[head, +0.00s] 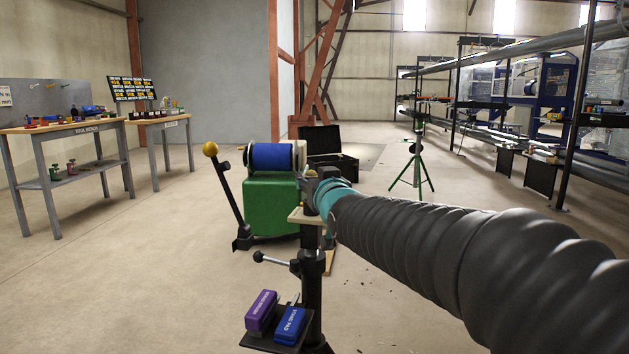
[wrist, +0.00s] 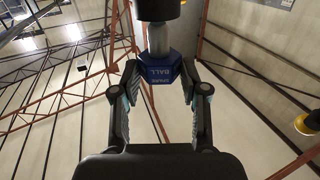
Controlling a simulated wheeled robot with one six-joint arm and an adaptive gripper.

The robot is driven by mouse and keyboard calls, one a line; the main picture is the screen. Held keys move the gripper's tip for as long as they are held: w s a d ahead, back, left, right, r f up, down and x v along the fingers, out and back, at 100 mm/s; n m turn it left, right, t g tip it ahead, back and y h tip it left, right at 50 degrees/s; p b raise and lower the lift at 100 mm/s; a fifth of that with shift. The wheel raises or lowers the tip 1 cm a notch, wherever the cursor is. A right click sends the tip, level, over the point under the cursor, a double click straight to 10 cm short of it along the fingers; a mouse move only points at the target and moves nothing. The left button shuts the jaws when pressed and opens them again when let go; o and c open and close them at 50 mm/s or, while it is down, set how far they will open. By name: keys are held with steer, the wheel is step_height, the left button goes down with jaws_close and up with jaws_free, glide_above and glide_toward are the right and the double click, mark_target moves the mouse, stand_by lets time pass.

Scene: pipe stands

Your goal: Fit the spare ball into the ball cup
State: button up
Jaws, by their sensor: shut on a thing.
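In the wrist view my gripper (wrist: 161,78) is shut on the spare ball (wrist: 164,72), gripping its blue faceted body with the lettering "SPARE BALL". A grey cylinder (wrist: 160,40) rises from the blue body to a black round part (wrist: 158,9) at the top edge. I cannot tell whether that black part belongs to the spare ball or is the ball cup. In the head view my gripper (head: 313,186) is just above a pale plate (head: 304,216) on a black stand (head: 313,265). The held piece is too small and hidden there to make out. I cannot identify the ball cup.
A low tray (head: 262,343) on the stand carries a purple block (head: 262,309) and a blue block (head: 289,324). Behind stand a green box (head: 270,205) with a blue drum (head: 272,157) and a yellow-knobbed lever (head: 227,190).

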steer(key=shift+f+b, duration=1.65)
steer(key=o, duration=1.4)
steer(key=shift+c, duration=0.2)
steer(key=shift+s, duration=0.1)
steer(key=b+v, duration=0.2)
steer(key=v, duration=0.3)
